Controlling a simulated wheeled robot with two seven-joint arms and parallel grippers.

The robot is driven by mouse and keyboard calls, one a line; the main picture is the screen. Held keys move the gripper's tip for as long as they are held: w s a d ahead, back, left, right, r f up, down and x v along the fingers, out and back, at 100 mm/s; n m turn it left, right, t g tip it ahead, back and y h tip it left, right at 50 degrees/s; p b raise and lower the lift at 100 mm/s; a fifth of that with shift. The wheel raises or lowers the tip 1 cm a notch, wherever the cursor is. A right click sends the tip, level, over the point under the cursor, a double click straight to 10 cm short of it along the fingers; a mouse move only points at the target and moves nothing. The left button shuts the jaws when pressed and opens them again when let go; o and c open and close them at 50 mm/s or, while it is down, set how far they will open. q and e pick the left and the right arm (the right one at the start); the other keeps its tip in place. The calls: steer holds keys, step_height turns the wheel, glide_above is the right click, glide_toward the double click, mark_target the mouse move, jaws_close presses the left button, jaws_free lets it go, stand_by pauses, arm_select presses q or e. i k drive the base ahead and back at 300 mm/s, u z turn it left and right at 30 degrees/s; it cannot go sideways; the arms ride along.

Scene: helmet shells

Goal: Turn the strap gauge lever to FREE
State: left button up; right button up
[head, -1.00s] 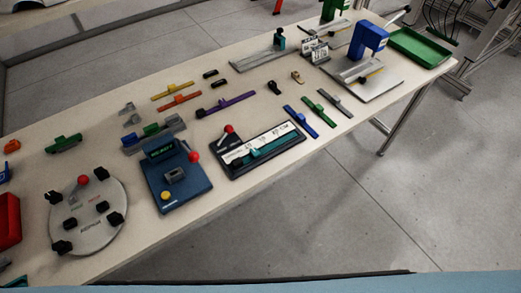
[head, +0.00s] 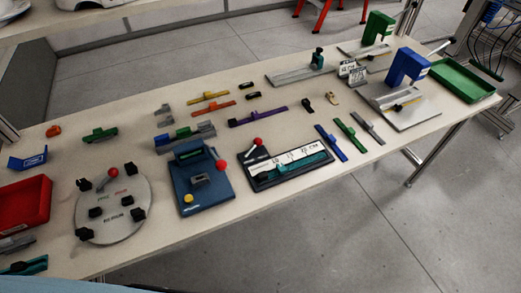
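The strap gauge (head: 265,182) is a black-framed tray on the table, right of the middle in the head view. It has a white scale with numbers and CM, and a teal strap piece (head: 300,166) lies along it. Its lever (head: 257,142) has a red ball knob and stands at the gauge's upper left corner. The lever's marked position is too small to read. Neither of my grippers is in view, and nothing touches the lever.
A blue device (head: 205,200) with a red knob stands close left of the gauge. A round grey plate (head: 105,230) with black clamps and a red knob is farther left. Coloured straps (head: 330,143) lie to the right. A blue press (head: 408,66) and green tray (head: 462,82) stand at far right.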

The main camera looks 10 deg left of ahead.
mark_target(258, 142)
steer(key=z, duration=1.85)
steer(key=i, duration=2.55)
steer(key=u, duration=3.7)
steer(key=i, duration=0.5)
steer(key=z, duration=0.05)
